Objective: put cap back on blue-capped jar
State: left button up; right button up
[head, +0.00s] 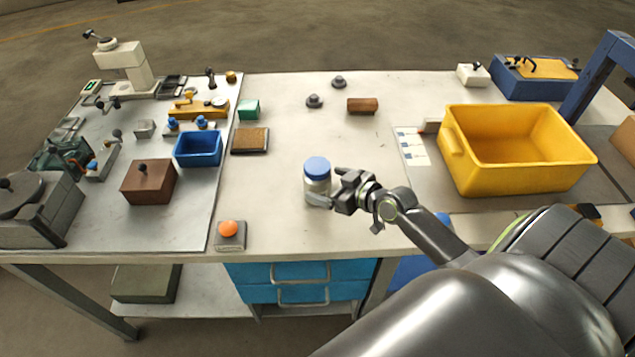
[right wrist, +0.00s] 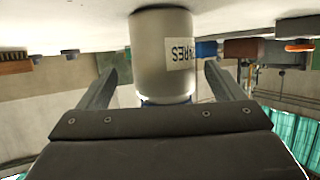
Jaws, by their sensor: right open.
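The jar (head: 317,188) stands upright near the front middle of the table, with its blue cap (head: 316,167) on top. I cannot tell whether the cap is fully seated. My right gripper (head: 331,186) is open at the jar's right side, its fingers reaching toward the jar. In the right wrist view, which is upside down, the jar (right wrist: 150,55) with a white label shows between the two open fingers (right wrist: 160,82). Only a thin blue edge shows there; my gripper body hides the rest of the cap. My left gripper is not in view.
A yellow bin (head: 515,180) stands to the right. An orange button on a grey box (head: 230,236) sits at the front edge. A blue tray (head: 198,150), a brown box (head: 148,184) and a brush (head: 250,140) lie to the left.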

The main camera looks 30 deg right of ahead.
aim_at(317, 165)
jog(key=x, duration=0.4)
jog(key=shift+a+f+p, duration=0.15)
jog(key=shift+p, duration=0.2)
jog(key=shift+s, duration=0.1)
jog(key=shift+c, duration=0.5)
jog(key=c, duration=1.1)
notch_tip(317, 165, up, 10)
jog(key=shift+r, duration=0.1)
jog(key=o, duration=0.4)
jog(key=c, duration=0.8)
